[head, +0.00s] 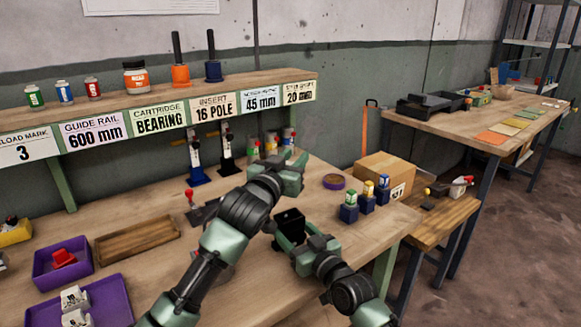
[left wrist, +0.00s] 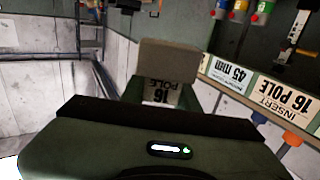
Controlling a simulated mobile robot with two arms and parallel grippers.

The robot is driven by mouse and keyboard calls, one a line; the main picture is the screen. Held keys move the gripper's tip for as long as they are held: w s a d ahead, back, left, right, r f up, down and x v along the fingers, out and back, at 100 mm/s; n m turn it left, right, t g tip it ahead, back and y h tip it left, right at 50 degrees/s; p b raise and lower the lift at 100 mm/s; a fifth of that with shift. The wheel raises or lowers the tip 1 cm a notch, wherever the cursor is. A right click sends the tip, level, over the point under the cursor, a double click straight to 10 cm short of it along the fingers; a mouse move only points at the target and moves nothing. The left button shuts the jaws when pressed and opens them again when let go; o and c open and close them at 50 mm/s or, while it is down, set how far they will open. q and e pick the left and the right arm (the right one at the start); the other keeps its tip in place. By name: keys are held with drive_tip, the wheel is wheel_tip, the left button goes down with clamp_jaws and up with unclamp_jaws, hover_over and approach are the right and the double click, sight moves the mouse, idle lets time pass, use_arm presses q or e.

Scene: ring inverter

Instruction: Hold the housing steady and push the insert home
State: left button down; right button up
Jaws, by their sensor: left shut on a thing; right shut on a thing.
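My left gripper (head: 293,174) is above the bench, higher than my right gripper and slightly behind it in the head view. In the left wrist view a grey-tan block with an upside-down "16 POLE" label, the insert (left wrist: 165,58), sits at the jaws, which are shut on it. The head view hides the insert behind the gripper and arm. My right gripper (head: 294,240) is shut on a black box-like housing (head: 290,219) with a dark opening facing up. The left gripper is apart from the housing. The insert's exact alignment with the opening cannot be seen.
Blue blocks with coloured connectors (head: 367,198) and a purple ring (head: 333,181) lie right of the grippers. A cardboard box (head: 385,170) stands beyond. Purple trays (head: 110,298) and a wooden tray (head: 137,241) are at left. A labelled shelf (head: 160,105) runs behind.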

drive_tip(key=o, duration=1.8)
